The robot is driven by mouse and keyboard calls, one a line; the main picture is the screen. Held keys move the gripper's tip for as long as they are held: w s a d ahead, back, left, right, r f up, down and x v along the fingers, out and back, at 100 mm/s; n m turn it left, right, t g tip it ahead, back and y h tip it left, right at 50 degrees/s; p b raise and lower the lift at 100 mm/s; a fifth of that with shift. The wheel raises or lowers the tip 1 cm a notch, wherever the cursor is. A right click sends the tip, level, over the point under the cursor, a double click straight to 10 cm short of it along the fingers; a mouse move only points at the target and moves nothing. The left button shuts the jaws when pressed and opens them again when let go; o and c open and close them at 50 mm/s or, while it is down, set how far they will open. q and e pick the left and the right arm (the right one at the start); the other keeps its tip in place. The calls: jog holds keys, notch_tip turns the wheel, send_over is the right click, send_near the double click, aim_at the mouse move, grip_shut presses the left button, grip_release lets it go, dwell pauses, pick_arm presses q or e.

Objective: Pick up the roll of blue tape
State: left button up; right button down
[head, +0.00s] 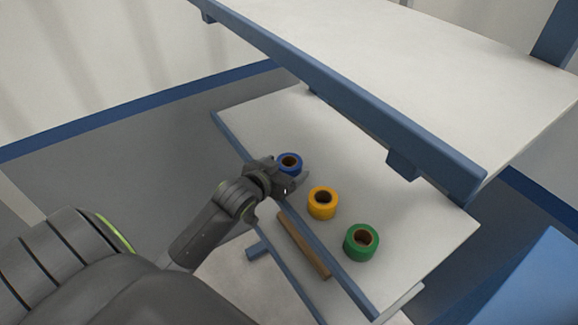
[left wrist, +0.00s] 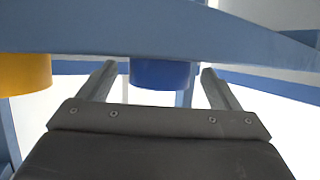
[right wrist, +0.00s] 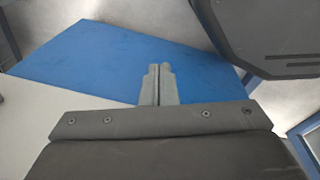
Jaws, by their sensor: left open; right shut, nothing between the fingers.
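The roll of blue tape (head: 290,161) stands on the white middle shelf (head: 262,122), near its left front edge. It also shows in the left wrist view (left wrist: 160,74), between and beyond the two fingers. My left gripper (head: 297,181) is open at the front side of the blue roll, its fingers pointing toward it. The left wrist view shows the open fingers (left wrist: 155,84) with nothing clasped between them. My right gripper (right wrist: 158,84) shows only in the right wrist view, shut and empty, away from the tape.
A yellow tape roll (head: 322,204) and a green tape roll (head: 361,243) stand farther right on the same shelf. An upper shelf with a blue beam (head: 345,95) overhangs behind them. A brown bar (head: 303,246) lies below the shelf's blue front edge. A blue surface (right wrist: 110,58) is near my right gripper.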

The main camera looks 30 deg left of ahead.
aim_at(291, 165)
pick_arm(q)
jog(key=shift+x, duration=1.9)
jog(key=c, duration=1.1)
